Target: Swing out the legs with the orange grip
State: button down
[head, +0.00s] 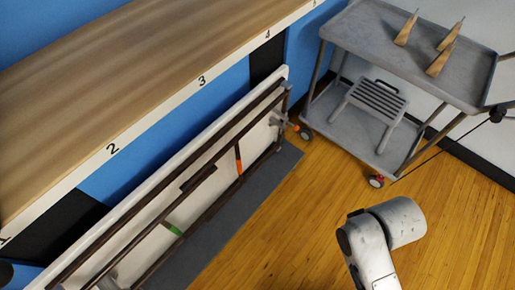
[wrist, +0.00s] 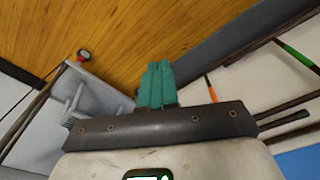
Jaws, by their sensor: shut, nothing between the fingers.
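A folding table (head: 272,133) with a white top stands on its long edge, its underside and dark folded legs facing out. The orange grip (head: 238,161) is a short band on a thin dark bar near the table's far end. A green grip (head: 172,229) sits nearer on a similar bar. Both legs look folded flat. In the wrist view the orange grip (wrist: 212,93) is right of my gripper (wrist: 157,68), and the green grip (wrist: 297,56) is farther right. My gripper's teal fingers are together and empty, apart from the table. The head view shows only part of my arm.
A grey cart (head: 375,148) with several wooden cones (head: 440,60) on top and a slatted stool (head: 376,101) below stands at the back right. A numbered wooden counter (head: 130,75) runs behind the table. A dark mat (head: 232,222) lies along it. Wooden floor (head: 290,225) is clear.

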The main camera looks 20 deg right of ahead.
jog(key=c, duration=1.8)
grip_release()
jog(key=shift+o, duration=0.6)
jog(key=shift+w+f, duration=0.2)
jog(key=shift+f, duration=0.15)
jog(key=o, duration=0.6)
jog(key=w+a+f+n+t+y+b, duration=0.2)
jog(key=w+a+f+b, duration=0.3)
jog(key=w+f+b, duration=0.3)
jog(key=shift+w+f+n+t+y+b, duration=0.4)
jog(key=shift+f+n+t, duration=0.2)
jog(key=shift+f, duration=0.3)
jog(key=shift+o, duration=0.2)
jog(key=w+a+f+n+t+y+b, duration=0.2)
jog(key=w+a+f+b, duration=0.4)
jog(key=w+b, duration=0.3)
jog(key=shift+w+a+f+t+y, duration=0.3)
jog(key=shift+w+f+t+y, duration=0.4)
jog(key=shift+t, duration=0.4)
jog(key=m+t+b, duration=0.1)
jog(key=t+b, duration=0.8)
jog(key=b, duration=0.6)
send_near(240, 162)
jog(key=x, duration=1.1)
jog(key=shift+w, duration=0.1)
jog(key=shift+c, duration=0.3)
grip_shut()
